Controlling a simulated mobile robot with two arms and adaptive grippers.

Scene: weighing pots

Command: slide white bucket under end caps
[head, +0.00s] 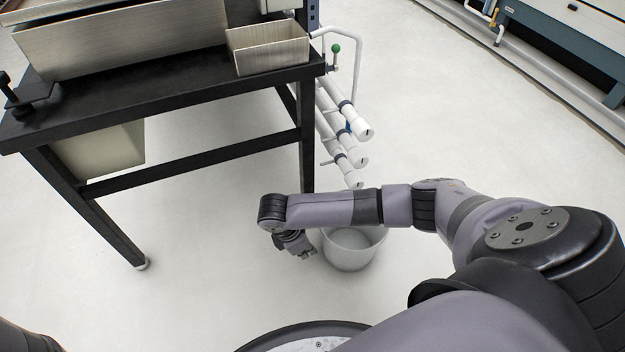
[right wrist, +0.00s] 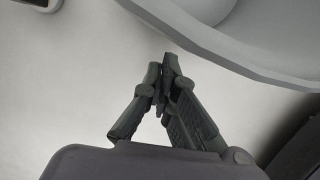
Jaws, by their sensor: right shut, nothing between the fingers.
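The white bucket (head: 352,250) stands upright on the pale floor, partly hidden behind my right forearm in the head view. Its curved wall and rim (right wrist: 240,60) fill the upper right of the right wrist view. The white pipes with end caps (head: 358,130) jut from the table's right end, beyond the bucket and above the floor. My right gripper (head: 308,254) is low, just left of the bucket. In the right wrist view its fingers (right wrist: 165,75) are shut and empty, beside the bucket wall; I cannot tell whether they touch it. My left gripper is out of view.
A black-framed table (head: 170,95) with metal trays stands at the upper left, one leg near the bucket. A beige bin (head: 100,150) is under it. A valve with a green knob (head: 336,48) is by the pipes. Open floor (head: 450,110) lies to the right.

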